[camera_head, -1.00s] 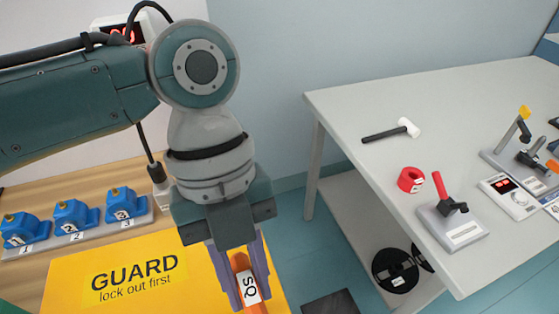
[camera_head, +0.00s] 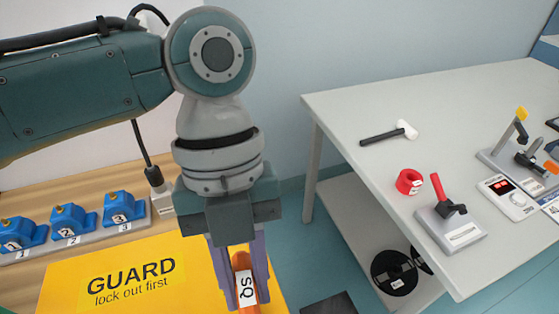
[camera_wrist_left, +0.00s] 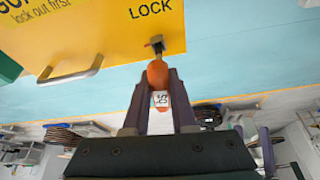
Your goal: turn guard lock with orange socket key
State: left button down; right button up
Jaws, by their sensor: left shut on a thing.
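My left gripper (camera_head: 242,288) points down over the right end of the yellow guard (camera_head: 205,262). It is shut on the orange socket key (camera_head: 241,262), whose handle carries a white "SQ" label. In the left wrist view the key (camera_wrist_left: 158,72) sits between the fingers of my left gripper (camera_wrist_left: 157,88), and its dark tip meets the guard lock (camera_wrist_left: 155,41) below the word "LOCK". The lock lies near the edge of the guard (camera_wrist_left: 110,40). I cannot tell how deeply the tip is seated. The lock is hidden in the head view. My right gripper is not in view.
A grey table (camera_head: 360,105) at right holds a white-headed mallet (camera_head: 405,130), a red ring (camera_head: 409,181) and a red-handled lever stand (camera_head: 450,225). Black reels (camera_head: 394,272) lie below. A metal handle (camera_wrist_left: 72,70) is on the guard.

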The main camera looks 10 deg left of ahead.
pick_arm(q)
jog(key=shift+r+p, duration=2.35)
jog(key=shift+r, duration=0.3)
jog(key=w+a+r+n+t+h, duration=0.1)
jog(key=w+a+r+n+t, duration=0.25)
jog(key=r+n, duration=0.65)
jog(key=w+a+r+n+t, duration=0.35)
jog(key=r+n, duration=0.45)
jog(key=n, duration=0.4)
notch_tip(320, 180, up, 35)
jog(key=s+a+n+t+y+p, duration=0.1)
jog(key=n+p, duration=0.7)
jog(key=p, duration=2.1)
jog(key=shift+a+n+y, duration=0.3)
jog(key=shift+a+y, duration=0.35)
jog(key=shift+y, duration=0.35)
